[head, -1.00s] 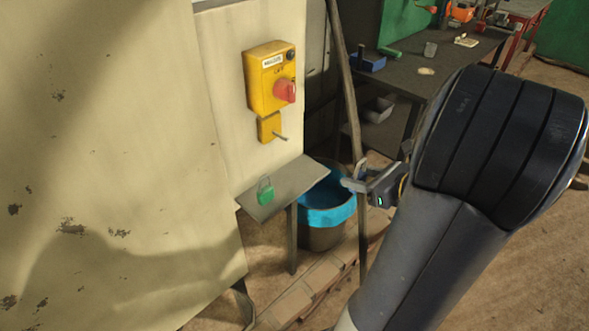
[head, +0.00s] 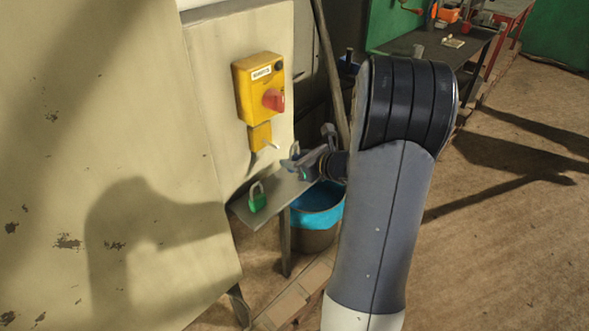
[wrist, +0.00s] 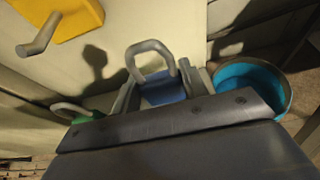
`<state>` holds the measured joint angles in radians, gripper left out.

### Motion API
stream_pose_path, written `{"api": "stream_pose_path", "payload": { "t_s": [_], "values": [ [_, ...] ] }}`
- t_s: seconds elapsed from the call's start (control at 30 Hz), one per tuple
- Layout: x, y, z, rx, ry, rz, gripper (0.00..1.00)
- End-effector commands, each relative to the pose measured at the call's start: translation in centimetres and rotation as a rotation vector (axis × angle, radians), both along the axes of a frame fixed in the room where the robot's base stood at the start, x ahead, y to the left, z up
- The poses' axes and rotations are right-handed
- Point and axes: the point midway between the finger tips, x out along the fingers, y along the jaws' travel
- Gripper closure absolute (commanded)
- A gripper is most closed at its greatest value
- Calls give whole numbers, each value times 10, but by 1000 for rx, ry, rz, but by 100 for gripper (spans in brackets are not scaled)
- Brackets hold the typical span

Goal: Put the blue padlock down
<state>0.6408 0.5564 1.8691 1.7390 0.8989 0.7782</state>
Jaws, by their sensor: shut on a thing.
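The blue padlock (wrist: 165,88) is between the two fingers of my gripper (wrist: 167,92) in the wrist view, its grey shackle standing up. Its blue body is partly hidden behind the gripper's front edge. In the head view my gripper (head: 302,163) is at the right end of the small grey shelf (head: 282,191), and the padlock (head: 294,150) shows small at its tip. I cannot tell whether the padlock touches the shelf. A green padlock (head: 257,198) stands on the shelf to the left; it also shows in the wrist view (wrist: 82,119).
A yellow switch box (head: 258,85) with a red knob is on the panel above the shelf, with a yellow hasp and peg (head: 261,137) below it. A blue-lined bin (head: 318,205) stands right of the shelf. A dark workbench (head: 425,42) is behind.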

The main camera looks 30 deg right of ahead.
Motion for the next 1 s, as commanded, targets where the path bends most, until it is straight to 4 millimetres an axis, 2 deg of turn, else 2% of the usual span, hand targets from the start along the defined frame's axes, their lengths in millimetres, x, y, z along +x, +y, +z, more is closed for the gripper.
{"api": "stream_pose_path", "payload": {
  "t_s": [0.13, 0.33, 0.87, 0.9, 1.0],
  "values": [
    [0, 0, -11, 1, 1, 1, 84],
    [0, 0, -38, 2, 1, 1, 84],
    [4, 1, -47, -1, -3, 1, 84],
    [3, 1, -48, -1, -2, 1, 58],
    [3, 1, -46, -1, -1, 0, 50]
  ]
}}
